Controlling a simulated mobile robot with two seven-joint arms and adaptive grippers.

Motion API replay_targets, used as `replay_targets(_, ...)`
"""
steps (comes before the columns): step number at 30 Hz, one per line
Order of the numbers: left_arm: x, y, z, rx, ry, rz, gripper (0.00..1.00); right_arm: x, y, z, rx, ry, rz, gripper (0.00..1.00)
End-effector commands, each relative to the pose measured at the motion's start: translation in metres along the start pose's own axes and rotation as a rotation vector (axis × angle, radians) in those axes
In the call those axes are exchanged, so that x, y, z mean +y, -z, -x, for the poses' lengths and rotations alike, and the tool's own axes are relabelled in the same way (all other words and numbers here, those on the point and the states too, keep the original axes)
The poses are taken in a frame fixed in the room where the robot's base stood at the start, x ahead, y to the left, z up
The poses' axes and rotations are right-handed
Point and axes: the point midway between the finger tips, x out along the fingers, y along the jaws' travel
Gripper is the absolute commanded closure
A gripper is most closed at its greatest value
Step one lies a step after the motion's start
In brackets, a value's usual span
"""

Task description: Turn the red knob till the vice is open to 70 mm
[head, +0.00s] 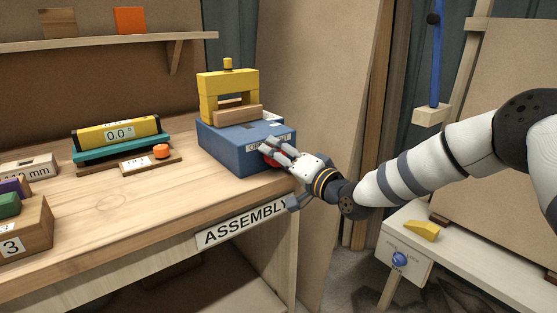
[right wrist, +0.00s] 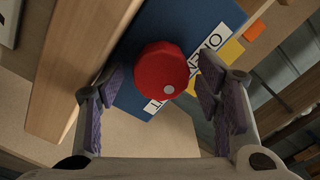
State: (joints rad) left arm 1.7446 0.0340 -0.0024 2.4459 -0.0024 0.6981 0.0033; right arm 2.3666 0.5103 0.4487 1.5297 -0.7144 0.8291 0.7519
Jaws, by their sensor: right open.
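A yellow frame (head: 204,102) with a wooden block stands on the box; I cannot tell the vice's jaw opening. My right gripper (head: 270,153) is at the knob and partly hides it in the head view. In the right wrist view its two purple-padded fingers (right wrist: 160,90) are open, one on each side of the knob, with gaps to both. A white label beside the knob is partly covered. My left gripper is not in view.
A yellow gauge reading 0.0 (head: 118,132) on a teal base and a board with an orange knob (head: 161,151) lie left on the wooden bench (head: 150,205). A low white table (head: 470,255) with a yellow wedge (head: 422,230) stands at right.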

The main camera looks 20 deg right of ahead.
Motion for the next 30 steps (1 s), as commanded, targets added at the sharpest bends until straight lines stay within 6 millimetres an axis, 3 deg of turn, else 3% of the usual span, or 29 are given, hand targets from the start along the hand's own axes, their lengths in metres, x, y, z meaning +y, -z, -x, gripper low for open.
replay_targets(8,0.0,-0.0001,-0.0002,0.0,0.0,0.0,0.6,-0.0008,0.0007,-0.0029,0.0,0.0,0.0,0.41)
replay_targets(12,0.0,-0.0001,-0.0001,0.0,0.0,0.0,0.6,-0.0007,0.0005,-0.0027,0.0,0.0,0.0,0.73)
replay_targets(15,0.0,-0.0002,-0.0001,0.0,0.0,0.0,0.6,-0.0007,0.0004,-0.0026,0.0,0.0,0.0,0.89)
replay_targets(23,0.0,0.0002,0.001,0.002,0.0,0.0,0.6,-0.0013,0.0005,-0.0025,0.0,0.0,0.022,0.89)
replay_targets(30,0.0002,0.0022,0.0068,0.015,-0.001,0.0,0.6,-0.0029,0.0007,-0.0024,-0.001,0.001,0.141,0.89)
